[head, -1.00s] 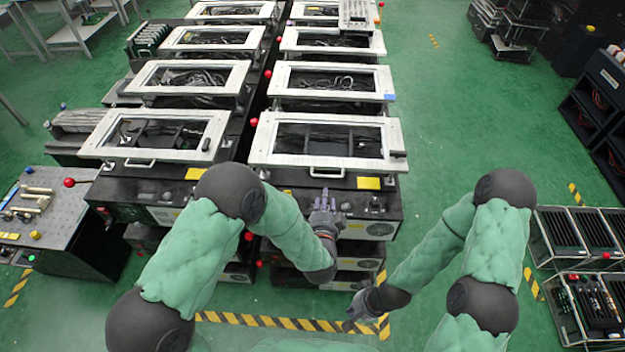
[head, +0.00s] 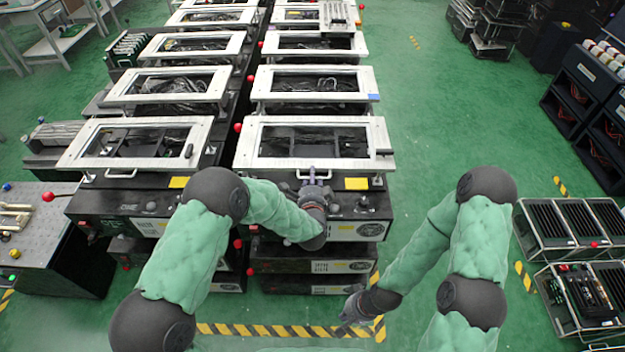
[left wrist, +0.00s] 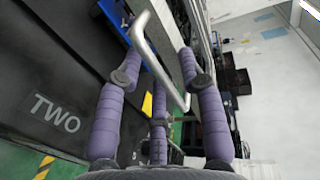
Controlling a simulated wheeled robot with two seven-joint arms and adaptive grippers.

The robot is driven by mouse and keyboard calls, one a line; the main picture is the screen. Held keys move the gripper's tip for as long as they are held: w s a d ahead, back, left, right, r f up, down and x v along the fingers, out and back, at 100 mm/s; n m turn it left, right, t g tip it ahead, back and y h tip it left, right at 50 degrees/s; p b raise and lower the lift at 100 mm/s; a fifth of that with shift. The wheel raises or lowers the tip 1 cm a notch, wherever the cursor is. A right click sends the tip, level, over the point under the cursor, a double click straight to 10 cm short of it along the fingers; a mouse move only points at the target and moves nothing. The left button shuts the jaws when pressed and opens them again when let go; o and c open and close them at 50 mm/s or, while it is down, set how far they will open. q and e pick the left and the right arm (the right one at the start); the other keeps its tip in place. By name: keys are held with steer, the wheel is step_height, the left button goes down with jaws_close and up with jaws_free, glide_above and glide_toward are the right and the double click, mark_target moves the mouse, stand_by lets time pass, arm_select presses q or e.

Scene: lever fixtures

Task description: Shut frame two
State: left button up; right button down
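Frame two is the pale, windowed frame (head: 245,150) at the near end of the right column, above a black machine box (head: 355,205). The box carries the word TWO (left wrist: 55,112) in the left wrist view. The frame stands raised off the box, with a gap under its front edge. A metal handle (left wrist: 160,60) is on its front edge. My left gripper (head: 312,178) is at this handle, its purple fingers (left wrist: 158,95) spread apart with the handle between them. My right gripper (head: 352,310) hangs low in front of the box; its finger state is unclear.
A similar raised frame (head: 75,152) stands to the left, and more frames run back in two columns. A red ball knob (head: 238,127) sits between the columns. Striped tape (head: 270,330) marks the floor in front.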

arm_select(q)
jaws_close()
steer(key=shift+r, duration=0.1)
step_height(320, 180, up, 2)
steer(key=shift+w+p, duration=0.1)
steer(key=shift+p, duration=0.75)
